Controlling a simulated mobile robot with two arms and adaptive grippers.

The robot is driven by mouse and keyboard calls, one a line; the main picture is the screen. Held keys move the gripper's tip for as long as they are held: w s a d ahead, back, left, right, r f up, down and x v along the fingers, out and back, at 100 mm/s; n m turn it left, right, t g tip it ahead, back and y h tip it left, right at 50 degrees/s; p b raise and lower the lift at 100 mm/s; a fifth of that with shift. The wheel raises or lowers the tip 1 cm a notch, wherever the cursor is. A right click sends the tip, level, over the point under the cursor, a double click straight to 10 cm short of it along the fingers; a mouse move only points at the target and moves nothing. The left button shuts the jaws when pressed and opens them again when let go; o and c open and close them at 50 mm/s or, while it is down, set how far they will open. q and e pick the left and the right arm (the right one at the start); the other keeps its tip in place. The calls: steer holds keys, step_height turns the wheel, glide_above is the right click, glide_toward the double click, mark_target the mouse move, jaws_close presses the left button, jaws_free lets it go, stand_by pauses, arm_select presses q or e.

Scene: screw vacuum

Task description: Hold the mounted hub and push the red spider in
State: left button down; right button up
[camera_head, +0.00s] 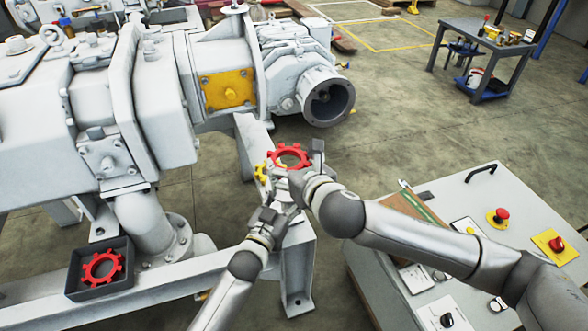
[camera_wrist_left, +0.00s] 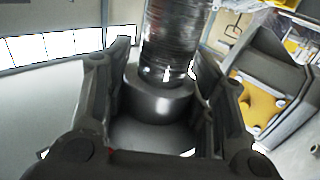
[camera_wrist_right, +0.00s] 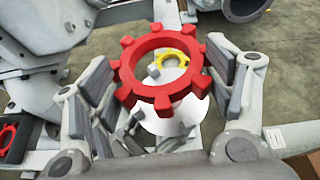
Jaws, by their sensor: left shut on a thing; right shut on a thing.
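My right gripper (camera_head: 300,166) is shut on the red spider (camera_head: 290,154), a toothed ring, beside the machine's frame. In the right wrist view the spider (camera_wrist_right: 160,72) lies between the two fingers, its open middle showing a yellow part (camera_wrist_right: 172,62) and a pale round face behind it. In the head view the yellow toothed part (camera_head: 262,172) shows just left of the spider. My left gripper (camera_head: 272,200) is shut on the grey round hub (camera_wrist_left: 160,100), with a metal shaft rising from it in the left wrist view. I cannot tell whether the spider touches the hub.
A black bin (camera_head: 72,290) holding another red spider (camera_head: 101,268) sits on the frame at lower left. The large grey machine (camera_head: 150,90) fills the left and back. A control desk (camera_head: 455,190) with red buttons stands at right. A tool table (camera_head: 480,35) is farther back.

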arm_select(q)
steer(key=shift+s+f, duration=0.15)
steer(key=shift+f, duration=0.05)
arm_select(e)
steer(key=shift+a+f, duration=0.1)
steer(key=shift+f, duration=2)
arm_select(q)
steer(key=shift+f, duration=0.1)
arm_select(e)
steer(key=shift+f, duration=0.15)
arm_select(q)
steer(key=shift+s+d, duration=0.2)
arm_select(e)
steer(key=shift+s+d+f, duration=0.2)
steer(key=shift+f, duration=0.6)
arm_select(q)
steer(key=shift+a, duration=0.1)
arm_select(e)
steer(key=o, duration=1.3)
arm_select(q)
steer(key=shift+w, duration=0.1)
arm_select(e)
steer(key=shift+w+a, duration=0.1)
steer(key=shift+r, duration=0.3)
steer(key=shift+r, duration=3.1)
